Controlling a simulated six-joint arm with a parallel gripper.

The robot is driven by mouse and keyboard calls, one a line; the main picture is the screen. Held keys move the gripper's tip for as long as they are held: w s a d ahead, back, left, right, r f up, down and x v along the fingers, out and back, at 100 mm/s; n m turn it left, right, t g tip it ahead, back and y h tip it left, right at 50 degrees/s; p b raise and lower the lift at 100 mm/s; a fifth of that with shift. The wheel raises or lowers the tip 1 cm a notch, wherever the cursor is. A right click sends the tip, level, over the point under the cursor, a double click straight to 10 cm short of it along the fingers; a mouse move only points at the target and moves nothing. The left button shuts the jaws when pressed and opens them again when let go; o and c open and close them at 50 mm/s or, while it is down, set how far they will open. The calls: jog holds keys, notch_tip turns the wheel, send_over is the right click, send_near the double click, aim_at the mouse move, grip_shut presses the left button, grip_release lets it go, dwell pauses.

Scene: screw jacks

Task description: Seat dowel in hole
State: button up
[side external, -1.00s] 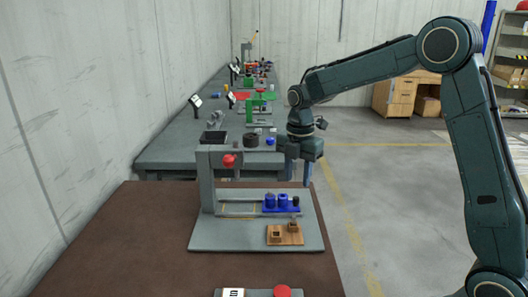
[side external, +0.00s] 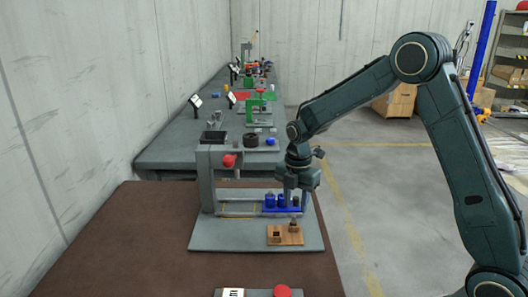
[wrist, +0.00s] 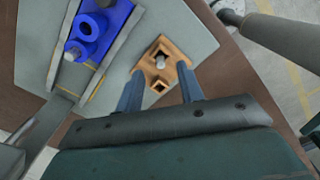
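A wooden block (side external: 285,236) lies on the grey base plate, with a dark square hole (wrist: 160,86) at its near end in the wrist view. A light grey pin, which looks like the dowel (wrist: 160,58), stands at the block's other end in the wrist view. Whether it sits in a hole there is unclear. My gripper (side external: 295,206) points down above that end of the block. In the wrist view, my gripper (wrist: 160,68) is open, its two fingers apart on either side of the block, with nothing visibly held.
A blue holder (side external: 275,204) with blue cylinders stands beside the block, close to my fingers. A grey frame (side external: 207,180) with a red knob (side external: 229,161) rises at the left. A red button (side external: 282,291) is at the front. The brown table (side external: 140,235) is clear at left.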

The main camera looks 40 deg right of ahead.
aim_at(294, 216)
jog(key=shift+a+f, duration=0.15)
jog(key=shift+f, duration=1.05)
jog(key=shift+a+f, duration=0.1)
jog(key=shift+f, duration=1.1)
grip_shut()
